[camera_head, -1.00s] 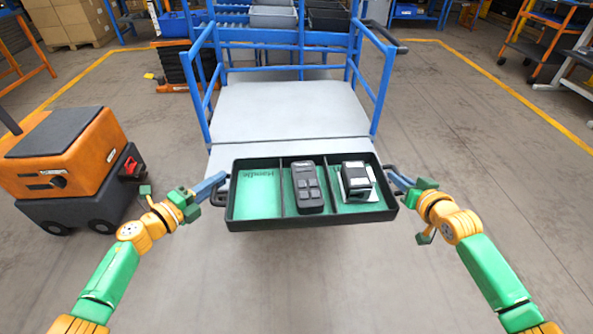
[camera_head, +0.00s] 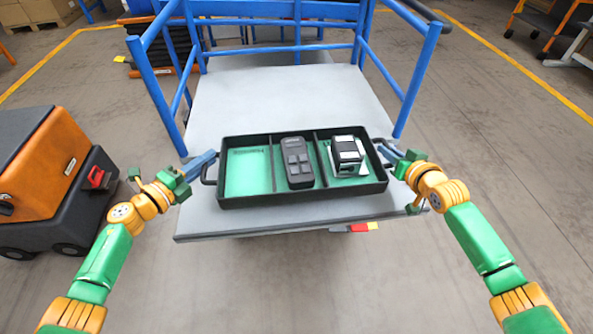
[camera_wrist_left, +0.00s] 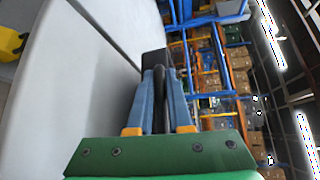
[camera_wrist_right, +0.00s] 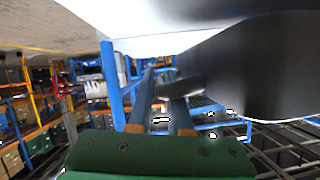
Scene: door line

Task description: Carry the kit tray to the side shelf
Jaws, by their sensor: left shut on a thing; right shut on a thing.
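The kit tray (camera_head: 262,196) is black with a green lining and three compartments. The left compartment is empty. A dark device with buttons (camera_head: 297,162) lies in the middle one, and a black-and-white boxy item (camera_head: 347,154) lies in the right one. My left gripper (camera_head: 209,162) is shut on the tray's left handle, which shows between the fingers in the left wrist view (camera_wrist_left: 160,98). My right gripper (camera_head: 386,150) is shut on the right handle. The tray appears over the front part of a grey platform; I cannot tell whether it touches.
The grey platform (camera_head: 290,90) belongs to a cart with blue rails (camera_head: 150,85) at both sides and the back. An orange and black wheeled machine (camera_head: 50,180) stands close on the left. The floor on the right (camera_head: 490,150) is clear.

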